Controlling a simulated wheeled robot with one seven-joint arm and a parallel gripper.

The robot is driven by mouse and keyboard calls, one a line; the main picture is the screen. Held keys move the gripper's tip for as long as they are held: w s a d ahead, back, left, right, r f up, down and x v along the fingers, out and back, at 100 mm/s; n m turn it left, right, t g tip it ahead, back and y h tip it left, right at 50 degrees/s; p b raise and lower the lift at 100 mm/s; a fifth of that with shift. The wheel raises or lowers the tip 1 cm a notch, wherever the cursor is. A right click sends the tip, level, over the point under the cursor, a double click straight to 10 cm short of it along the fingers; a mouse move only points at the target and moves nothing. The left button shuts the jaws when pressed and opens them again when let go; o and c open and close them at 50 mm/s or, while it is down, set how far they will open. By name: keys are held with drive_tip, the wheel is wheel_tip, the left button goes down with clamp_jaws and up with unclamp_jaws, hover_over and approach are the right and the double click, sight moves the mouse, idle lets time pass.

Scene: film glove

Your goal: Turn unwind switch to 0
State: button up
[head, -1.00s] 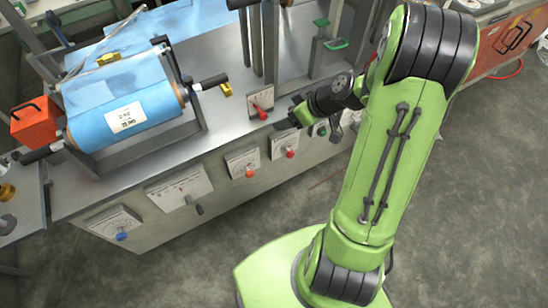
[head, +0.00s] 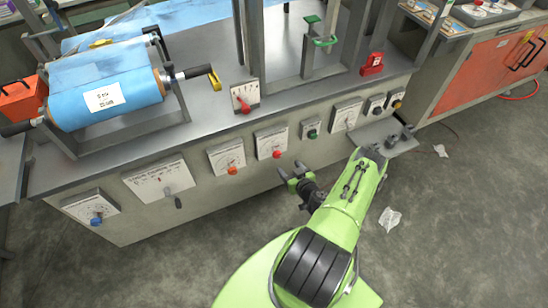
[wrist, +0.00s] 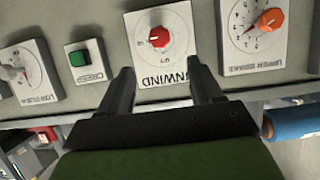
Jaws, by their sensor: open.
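The unwind switch (head: 277,154) is a round red knob on a white plate, on the machine's front panel. In the wrist view the red knob (wrist: 159,37) is near top centre, with the UNWIND label upside down at the plate's lower edge. The numeral it points to is too small to tell. My gripper (head: 293,169) is open and empty, in front of the panel, just below and right of the switch in the head view. In the wrist view its two fingers (wrist: 161,65) are apart, either side of the label and below the knob, not around it.
An orange upper-brake knob (wrist: 268,20) and a green button (wrist: 78,58) flank the switch in the wrist view. A red-lever switch (head: 244,104) stands above on the worktop edge. A blue film roll (head: 130,92) is at left.

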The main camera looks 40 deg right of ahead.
sight(278, 156)
drive_tip(key=b+x, duration=0.5)
drive_tip(key=x, duration=0.7)
drive_tip(key=shift+w+f, duration=0.25)
drive_tip(key=c, duration=1)
drive_tip(key=shift+o, duration=0.2)
